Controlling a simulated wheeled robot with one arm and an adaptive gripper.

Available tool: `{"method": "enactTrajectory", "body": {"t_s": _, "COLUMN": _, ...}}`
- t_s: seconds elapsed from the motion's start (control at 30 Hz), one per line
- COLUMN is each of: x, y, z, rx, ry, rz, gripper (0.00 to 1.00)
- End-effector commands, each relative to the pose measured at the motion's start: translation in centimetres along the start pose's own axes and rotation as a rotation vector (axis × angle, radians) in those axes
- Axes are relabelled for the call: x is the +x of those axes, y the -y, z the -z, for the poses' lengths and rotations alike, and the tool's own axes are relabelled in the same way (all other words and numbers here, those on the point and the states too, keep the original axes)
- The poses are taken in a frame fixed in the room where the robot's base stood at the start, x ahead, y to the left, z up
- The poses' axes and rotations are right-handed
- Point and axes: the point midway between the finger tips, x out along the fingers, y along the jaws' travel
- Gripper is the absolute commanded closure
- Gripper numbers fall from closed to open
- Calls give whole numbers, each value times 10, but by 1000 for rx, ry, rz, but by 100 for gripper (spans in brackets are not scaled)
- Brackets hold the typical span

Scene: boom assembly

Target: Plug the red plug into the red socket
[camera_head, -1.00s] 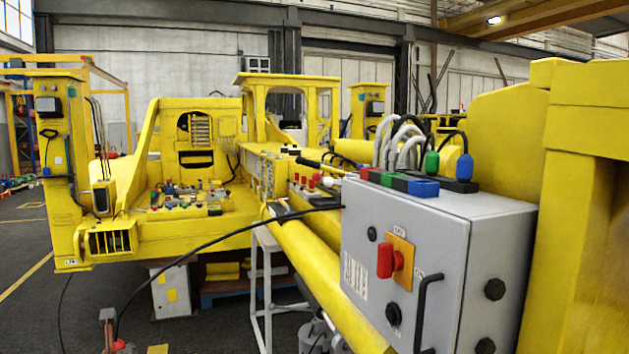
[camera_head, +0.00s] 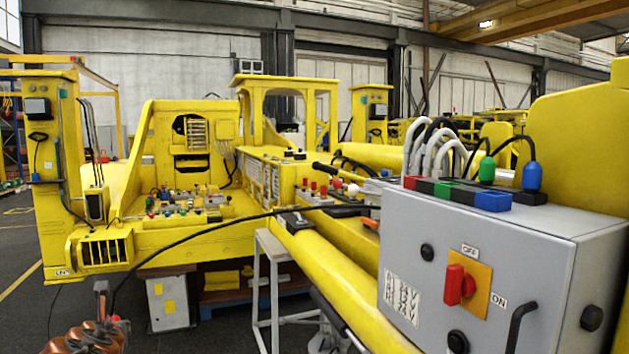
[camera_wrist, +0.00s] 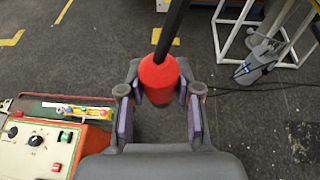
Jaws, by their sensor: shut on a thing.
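The red plug (camera_wrist: 158,80) is in the wrist view, between the two fingers of my gripper (camera_wrist: 160,92), with a black cable running up from it. My gripper is shut on it. In the head view my gripper (camera_head: 107,312) is low at the left, with a bit of the red plug (camera_head: 116,318) showing. The red socket (camera_head: 412,183) is the left block in a coloured row on top of the grey control box (camera_head: 395,245), at the right. My gripper is far to the left of it and lower. The socket's opening cannot be made out.
Green (camera_head: 443,188) and blue (camera_head: 492,201) blocks share the row. A green plug (camera_head: 487,170) and a blue plug (camera_head: 532,177) stand behind with cables. A black cable (camera_head: 235,220) spans the gap. A yellow boom (camera_head: 310,262) and a white stand (camera_head: 272,300) lie between.

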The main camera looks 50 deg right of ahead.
Motion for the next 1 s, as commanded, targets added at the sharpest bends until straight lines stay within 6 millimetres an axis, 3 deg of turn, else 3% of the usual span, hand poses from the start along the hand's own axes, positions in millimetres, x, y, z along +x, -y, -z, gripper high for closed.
{"method": "enactTrajectory", "body": {"t_s": 0.27, "x": 25, "y": 71, "z": -78, "rx": 61, "ry": 6, "rz": 134, "gripper": 100}}
{"method": "enactTrajectory", "body": {"t_s": 0.47, "x": 26, "y": 148, "z": -139, "rx": 109, "ry": 7, "rz": 254, "gripper": 100}}
{"method": "enactTrajectory", "body": {"t_s": 0.77, "x": -1, "y": 269, "z": -211, "rx": 182, "ry": 8, "rz": 431, "gripper": 100}}
{"method": "enactTrajectory", "body": {"t_s": 1.0, "x": -46, "y": 367, "z": -253, "rx": 241, "ry": 9, "rz": 579, "gripper": 100}}
